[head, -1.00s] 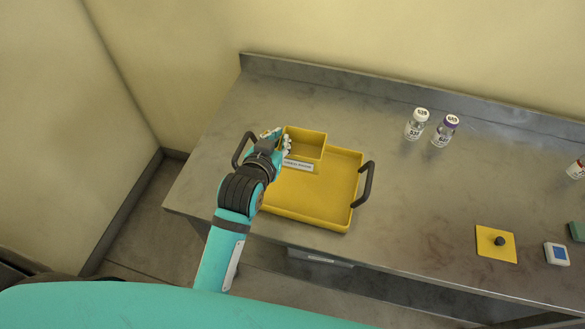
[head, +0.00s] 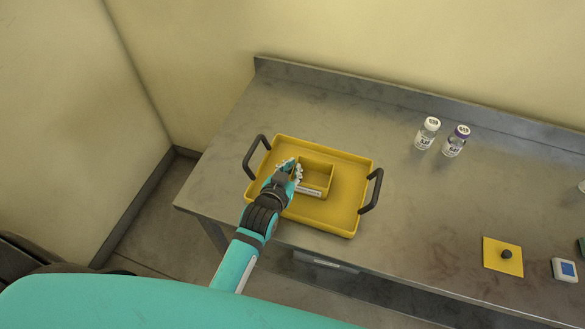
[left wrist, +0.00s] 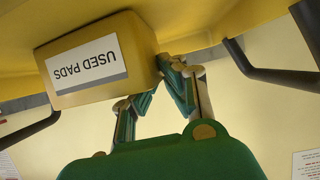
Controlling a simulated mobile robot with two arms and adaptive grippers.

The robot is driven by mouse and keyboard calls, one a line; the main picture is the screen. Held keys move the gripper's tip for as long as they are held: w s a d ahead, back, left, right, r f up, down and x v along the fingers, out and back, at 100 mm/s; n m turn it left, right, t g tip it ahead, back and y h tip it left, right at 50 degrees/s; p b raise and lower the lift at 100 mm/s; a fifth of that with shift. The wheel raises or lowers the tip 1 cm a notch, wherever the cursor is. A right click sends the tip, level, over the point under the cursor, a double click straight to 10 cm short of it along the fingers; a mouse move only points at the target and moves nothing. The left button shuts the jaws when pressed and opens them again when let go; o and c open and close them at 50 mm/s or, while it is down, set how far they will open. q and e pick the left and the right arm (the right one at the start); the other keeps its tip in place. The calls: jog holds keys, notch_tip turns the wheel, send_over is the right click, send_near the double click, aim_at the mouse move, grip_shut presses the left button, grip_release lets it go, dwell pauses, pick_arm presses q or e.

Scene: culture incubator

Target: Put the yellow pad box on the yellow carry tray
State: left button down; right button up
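The yellow pad box (head: 315,178) is an open-topped box with a white label on its front. In the head view it is within the yellow carry tray (head: 345,200), near its middle. I cannot tell whether its base touches the tray floor. My left gripper (head: 290,170) is at the box's left wall, its fingers closed about that wall. In the left wrist view the box (left wrist: 100,58) shows its "USED PADS" label upside down, with the left gripper (left wrist: 158,85) fingers at its edge; one fingertip is partly hidden by the box. My right gripper is out of view.
The tray has dark handles at its left (head: 256,157) and right (head: 371,191). Two vials (head: 427,133) stand back right. A yellow square with a black knob (head: 503,256) and a white-blue device (head: 565,269) lie front right. The counter (head: 430,210) between is clear.

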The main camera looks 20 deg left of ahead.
pick_arm(q)
jog(key=c, duration=1.5)
grip_release()
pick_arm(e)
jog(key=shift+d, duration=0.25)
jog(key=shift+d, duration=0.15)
pick_arm(q)
jog(key=shift+s, duration=0.15)
jog(key=b+v, duration=0.1)
jog(key=v, duration=1)
jog(key=shift+s+r, duration=0.3)
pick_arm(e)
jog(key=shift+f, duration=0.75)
